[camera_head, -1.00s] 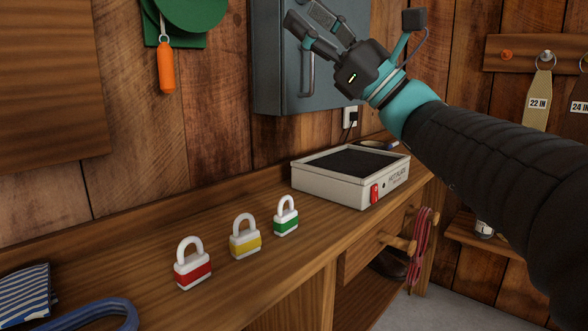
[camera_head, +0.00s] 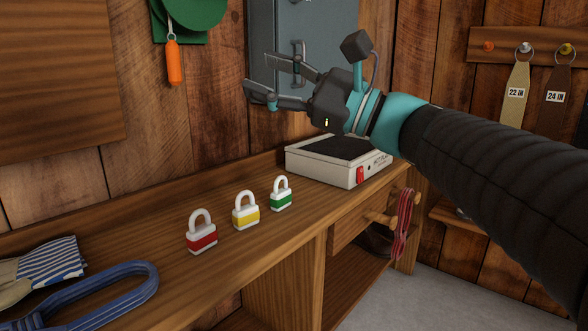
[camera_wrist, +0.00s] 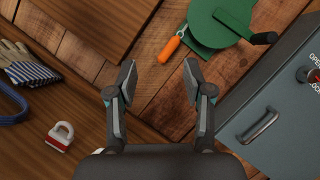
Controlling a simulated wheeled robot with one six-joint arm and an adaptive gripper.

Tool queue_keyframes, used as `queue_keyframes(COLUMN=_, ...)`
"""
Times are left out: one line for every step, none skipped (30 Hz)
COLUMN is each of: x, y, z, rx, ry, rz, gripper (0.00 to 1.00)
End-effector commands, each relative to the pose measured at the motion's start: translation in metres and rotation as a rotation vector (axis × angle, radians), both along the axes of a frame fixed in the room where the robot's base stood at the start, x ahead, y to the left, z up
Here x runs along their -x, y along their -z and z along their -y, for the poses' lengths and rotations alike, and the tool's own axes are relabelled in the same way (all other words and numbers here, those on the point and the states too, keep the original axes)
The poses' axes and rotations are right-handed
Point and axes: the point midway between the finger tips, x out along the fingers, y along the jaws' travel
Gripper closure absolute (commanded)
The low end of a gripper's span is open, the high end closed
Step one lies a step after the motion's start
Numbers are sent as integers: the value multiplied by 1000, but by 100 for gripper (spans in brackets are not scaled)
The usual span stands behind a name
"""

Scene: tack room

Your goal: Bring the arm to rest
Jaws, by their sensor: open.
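My gripper (camera_head: 262,80) is open and empty, held in the air above the bench and in front of the grey wall cabinet (camera_head: 268,28). Its fingers point left in the head view. In the wrist view the two fingers (camera_wrist: 160,80) stand wide apart with nothing between them. My arm reaches in from the right edge and hides part of the cabinet and the wall. The gripper touches nothing that I can see.
Red (camera_head: 202,238), yellow (camera_head: 246,215) and green (camera_head: 281,199) padlocks stand on the bench (camera_head: 165,270). A hotplate box (camera_head: 325,168) sits under my arm. Striped gloves (camera_head: 50,262) and a blue loop (camera_head: 140,285) lie front left. An orange-handled item (camera_head: 174,62) hangs on the wall.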

Motion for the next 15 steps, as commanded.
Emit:
queue_keyframes(x=5, y=10, z=-3, rx=64, ry=14, rz=9, gripper=49)
queue_keyframes(x=8, y=19, z=-5, rx=111, ry=25, rz=18, gripper=49)
queue_keyframes(x=12, y=33, z=-7, rx=178, ry=37, rz=30, gripper=49)
queue_keyframes(x=15, y=44, z=-8, rx=232, ry=46, rz=40, gripper=49)
queue_keyframes(x=19, y=56, z=-9, rx=293, ry=56, rz=53, gripper=49)
queue_keyframes(x=24, y=73, z=-9, rx=374, ry=66, rz=71, gripper=49)
queue_keyframes(x=29, y=85, z=-8, rx=436, ry=72, rz=86, gripper=49)
queue_keyframes(x=32, y=98, z=-7, rx=499, ry=78, rz=101, gripper=49)
queue_keyframes(x=39, y=115, z=-4, rx=582, ry=82, rz=124, gripper=49)
queue_keyframes(x=43, y=127, z=-1, rx=643, ry=85, rz=141, gripper=49)
queue_keyframes(x=47, y=140, z=2, rx=705, ry=86, rz=158, gripper=49)
queue_keyframes(x=53, y=156, z=8, rx=789, ry=83, rz=183, gripper=49)
queue_keyframes(x=58, y=167, z=12, rx=850, ry=82, rz=204, gripper=49)
queue_keyframes(x=63, y=179, z=18, rx=913, ry=77, rz=224, gripper=49)
queue_keyframes(x=69, y=194, z=25, rx=995, ry=70, rz=252, gripper=49)
